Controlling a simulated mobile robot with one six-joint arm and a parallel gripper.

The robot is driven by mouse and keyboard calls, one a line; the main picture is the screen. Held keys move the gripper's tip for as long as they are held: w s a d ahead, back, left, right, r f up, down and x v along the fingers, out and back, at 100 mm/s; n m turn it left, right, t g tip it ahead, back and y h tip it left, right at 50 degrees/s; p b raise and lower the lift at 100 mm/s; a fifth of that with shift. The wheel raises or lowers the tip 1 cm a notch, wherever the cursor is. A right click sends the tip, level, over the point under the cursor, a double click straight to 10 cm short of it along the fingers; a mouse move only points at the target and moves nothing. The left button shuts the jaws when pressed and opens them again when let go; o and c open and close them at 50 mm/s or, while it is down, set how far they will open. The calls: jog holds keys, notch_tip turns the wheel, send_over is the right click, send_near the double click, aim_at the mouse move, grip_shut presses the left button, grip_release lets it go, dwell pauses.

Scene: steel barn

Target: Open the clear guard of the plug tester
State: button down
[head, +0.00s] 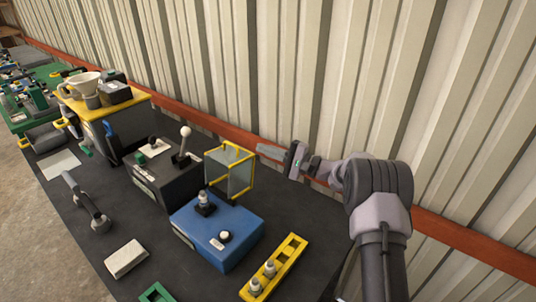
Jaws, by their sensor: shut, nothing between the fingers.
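The plug tester is a blue box (222,240) on the dark bench. The clear guard (229,172), a see-through box with yellow edges, rises at the tester's back edge. The plug holder stands in front of the guard and looks uncovered, so the guard appears swung up and back. My gripper (264,150) is shut and empty. Its tips are just right of the guard's upper right corner; whether they touch it I cannot tell.
A dark box with a white-knobbed lever (182,143) stands left of the guard. A yellow rack (289,258) with plugs lies in front right of the tester. A beige block (126,259) lies at front left. The corrugated wall and red rail (455,236) are close behind my arm.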

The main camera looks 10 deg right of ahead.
aim_at(242, 153)
jog(key=shift+w+a+r+b, duration=0.1)
jog(key=shift+a+r+b, duration=0.15)
jog(key=shift+a, duration=0.95)
jog(key=shift+a+r+b, duration=0.15)
jog(key=shift+a+r, duration=0.2)
jog(key=shift+a, duration=0.85)
jog(key=shift+w+a+r+b, duration=0.1)
jog(key=shift+a+r+b, duration=0.15)
jog(key=shift+a, duration=0.95)
jog(key=shift+s+r, duration=0.1)
jog(key=s+a+n+b, duration=0.1)
jog(key=b, duration=0.2)
jog(key=s+a+r+n+b, duration=0.1)
jog(key=s+a+n+b, duration=0.1)
jog(key=b, duration=0.1)
jog(key=shift+s+a+r+g+h, duration=0.15)
jog(key=shift+g+h, duration=0.15)
jog(key=shift+s+r+n, duration=0.1)
jog(key=shift+r+n, duration=0.2)
jog(key=shift+r, duration=0.05)
